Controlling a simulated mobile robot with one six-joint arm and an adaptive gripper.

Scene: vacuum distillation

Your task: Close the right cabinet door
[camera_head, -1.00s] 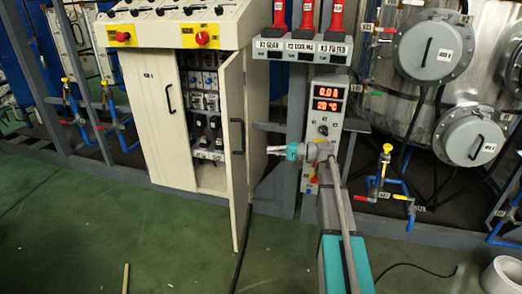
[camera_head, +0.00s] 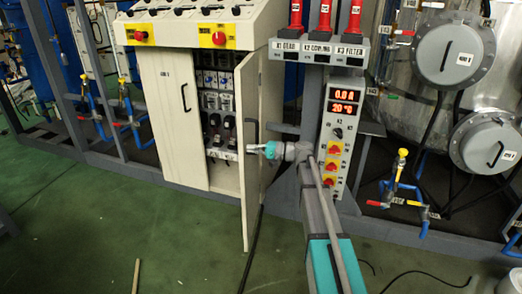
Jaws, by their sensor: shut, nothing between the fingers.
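The cream cabinet (camera_head: 165,125) stands left of centre in the head view. Its right door (camera_head: 249,205) stands ajar, swung out toward the camera, with a dark handle (camera_head: 253,131) on its outer face. My gripper (camera_head: 250,149) is shut and empty. It points left, and its fingertips overlap the door's outer face near the handle's lower end. I cannot tell whether they touch the door. The fingertips hide part of the door and handle there. The left door (camera_head: 172,110) is shut.
Electrical parts (camera_head: 217,110) show inside the cabinet opening. A control panel (camera_head: 341,130) with red displays stands right of my arm. Yellow-handled valves (camera_head: 402,154) and blue pipes are farther right. The green floor (camera_head: 180,250) before the cabinet is mostly clear, with a small stick (camera_head: 136,275) on it.

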